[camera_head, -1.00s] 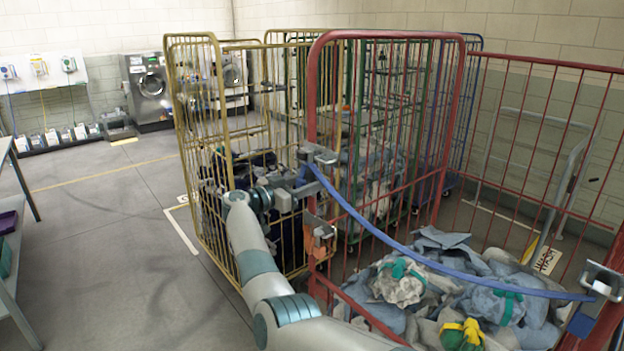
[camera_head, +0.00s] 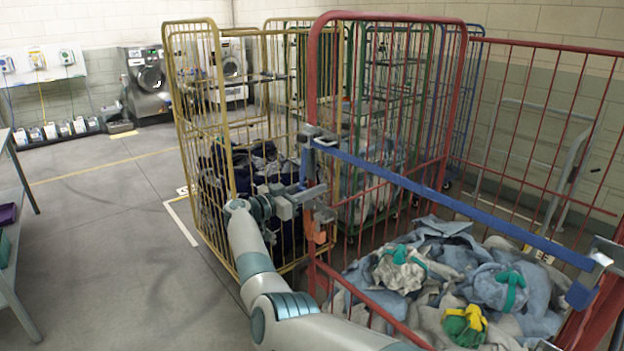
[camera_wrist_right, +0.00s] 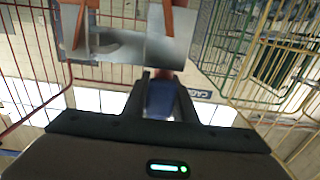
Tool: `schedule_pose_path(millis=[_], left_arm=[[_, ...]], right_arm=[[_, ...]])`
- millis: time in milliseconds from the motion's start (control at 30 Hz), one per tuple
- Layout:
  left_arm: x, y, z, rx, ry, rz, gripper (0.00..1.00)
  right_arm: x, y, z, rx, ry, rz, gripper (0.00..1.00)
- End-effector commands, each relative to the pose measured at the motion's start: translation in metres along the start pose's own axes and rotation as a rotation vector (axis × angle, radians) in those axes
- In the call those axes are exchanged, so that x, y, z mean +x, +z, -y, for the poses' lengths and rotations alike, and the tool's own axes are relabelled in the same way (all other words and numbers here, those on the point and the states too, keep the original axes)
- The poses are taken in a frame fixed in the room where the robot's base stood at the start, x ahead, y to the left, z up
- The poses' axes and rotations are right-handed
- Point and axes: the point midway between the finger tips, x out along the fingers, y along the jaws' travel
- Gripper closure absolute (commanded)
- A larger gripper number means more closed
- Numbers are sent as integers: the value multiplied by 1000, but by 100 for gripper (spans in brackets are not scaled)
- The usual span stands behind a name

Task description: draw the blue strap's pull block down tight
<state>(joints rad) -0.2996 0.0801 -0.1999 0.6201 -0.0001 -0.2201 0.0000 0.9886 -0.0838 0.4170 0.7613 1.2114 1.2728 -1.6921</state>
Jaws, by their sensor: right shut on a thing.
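The blue strap (camera_head: 450,203) runs across the open front of the red cage, nearly straight, from a grey buckle (camera_head: 318,138) on the left red post down to a grey fitting (camera_head: 606,256) at the right post. My right gripper (camera_head: 314,195) is beside the left post, below the buckle. In the right wrist view its fingers are shut on a blue block (camera_wrist_right: 161,99), which I take to be the pull block; my gripper mostly hides it in the head view. A grey metal piece fills the top of the wrist view. My left gripper is not in view.
The red cage (camera_head: 462,95) holds crumpled blue and grey laundry (camera_head: 430,270) with green and yellow ties. A yellow cage (camera_head: 196,150) stands close behind my right arm. An orange bracket (camera_head: 322,226) sits on the left post below my gripper. Open floor (camera_head: 110,240) lies left.

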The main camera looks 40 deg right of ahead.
Motion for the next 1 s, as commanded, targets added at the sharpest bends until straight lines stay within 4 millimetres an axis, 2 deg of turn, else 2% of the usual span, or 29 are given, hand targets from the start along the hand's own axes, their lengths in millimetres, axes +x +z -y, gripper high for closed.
schedule_pose_path(millis=[33,133,500,533,600,1000], left_arm=[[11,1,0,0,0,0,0],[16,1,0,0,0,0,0],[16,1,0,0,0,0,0],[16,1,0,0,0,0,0],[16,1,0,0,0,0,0],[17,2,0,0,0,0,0]], right_arm=[[-1,20,0,-5,1,7,100],[-1,31,-1,-3,1,7,100],[-1,36,-1,-5,1,9,100],[-1,36,-1,-6,1,9,70],[-1,36,-1,-5,1,9,56],[-3,32,0,-2,0,4,56]])
